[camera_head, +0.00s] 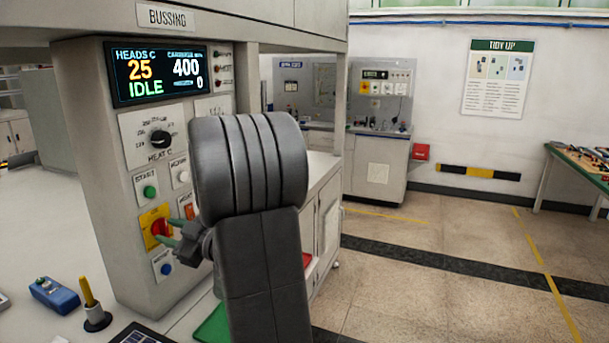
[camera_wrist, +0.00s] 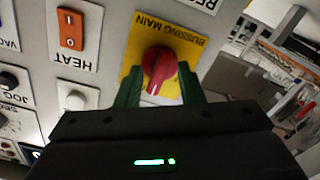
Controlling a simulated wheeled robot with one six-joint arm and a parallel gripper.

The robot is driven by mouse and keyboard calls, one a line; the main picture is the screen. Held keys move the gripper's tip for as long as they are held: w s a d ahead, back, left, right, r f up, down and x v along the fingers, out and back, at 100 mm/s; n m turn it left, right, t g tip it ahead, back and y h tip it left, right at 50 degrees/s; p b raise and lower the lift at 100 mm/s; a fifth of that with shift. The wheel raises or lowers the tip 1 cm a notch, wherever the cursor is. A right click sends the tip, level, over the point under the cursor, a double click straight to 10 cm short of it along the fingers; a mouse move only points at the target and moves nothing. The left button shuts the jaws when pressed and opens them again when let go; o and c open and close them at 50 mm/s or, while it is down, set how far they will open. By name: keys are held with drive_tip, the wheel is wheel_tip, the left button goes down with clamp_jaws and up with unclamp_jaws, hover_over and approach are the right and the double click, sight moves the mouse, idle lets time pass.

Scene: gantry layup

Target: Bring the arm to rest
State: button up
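My gripper (camera_head: 167,233) is at the front of the bussing machine's control panel (camera_head: 122,215), at the red rotary switch (camera_head: 158,228) on its yellow plate. In the wrist view the plate reads BUSSING MAIN. The red switch (camera_wrist: 159,68) lies between and just beyond the two green fingers of my gripper (camera_wrist: 158,80). The fingers stand apart, one at each side of the switch's handle, and I see no clear contact. My arm hides part of the panel in the head view.
The panel's screen (camera_head: 160,72) reads HEADS C 25, IDLE. A HEAT rocker (camera_wrist: 71,29) and white button (camera_wrist: 76,101) are close by. A blue device (camera_head: 54,295) and yellow-handled tool (camera_head: 90,295) are on the worktop. Open floor (camera_head: 440,240) lies to the right.

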drive_tip(key=n, duration=0.4)
drive_tip(key=shift+n, duration=0.4)
